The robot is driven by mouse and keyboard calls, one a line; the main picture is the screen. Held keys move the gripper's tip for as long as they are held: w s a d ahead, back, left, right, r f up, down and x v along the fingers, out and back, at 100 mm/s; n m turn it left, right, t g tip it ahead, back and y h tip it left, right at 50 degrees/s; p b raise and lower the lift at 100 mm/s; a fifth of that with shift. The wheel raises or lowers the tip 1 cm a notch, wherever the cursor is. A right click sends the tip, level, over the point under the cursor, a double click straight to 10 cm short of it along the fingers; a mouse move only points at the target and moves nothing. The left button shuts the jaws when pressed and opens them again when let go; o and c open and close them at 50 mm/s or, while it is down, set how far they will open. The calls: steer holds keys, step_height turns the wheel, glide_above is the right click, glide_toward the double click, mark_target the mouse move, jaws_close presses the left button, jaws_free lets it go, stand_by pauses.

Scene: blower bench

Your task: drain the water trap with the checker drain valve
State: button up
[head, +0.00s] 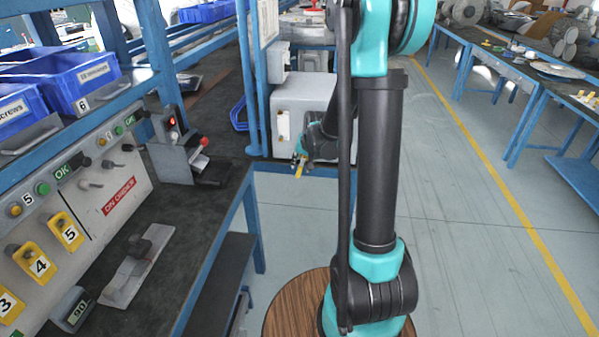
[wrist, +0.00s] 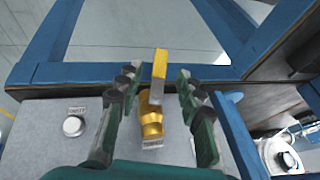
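A brass drain valve (wrist: 151,118) with a flat yellow lever (wrist: 160,64) sits on a grey panel (wrist: 45,130) in the wrist view. A small label lies below the valve; I cannot read it. My gripper (wrist: 157,80) is open, with its dark green fingers on either side of the valve and lever. Gaps show between the fingers and the lever, and nothing is held. In the head view my gripper (head: 302,160) is small and partly hidden behind my arm, beside the yellow lever (head: 299,171), near the grey cabinet (head: 300,100). The water trap's inside is not visible.
A round button (wrist: 74,126) is on the panel left of the valve. Blue frame bars (wrist: 130,72) run behind the valve. The left bench holds a control panel (head: 95,185), a red-knobbed lever device (head: 172,160) and blue bins (head: 75,80). Floor is clear on the right.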

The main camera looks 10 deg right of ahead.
mark_target(300, 170)
steer(key=shift+x, duration=2.55)
jaws_close()
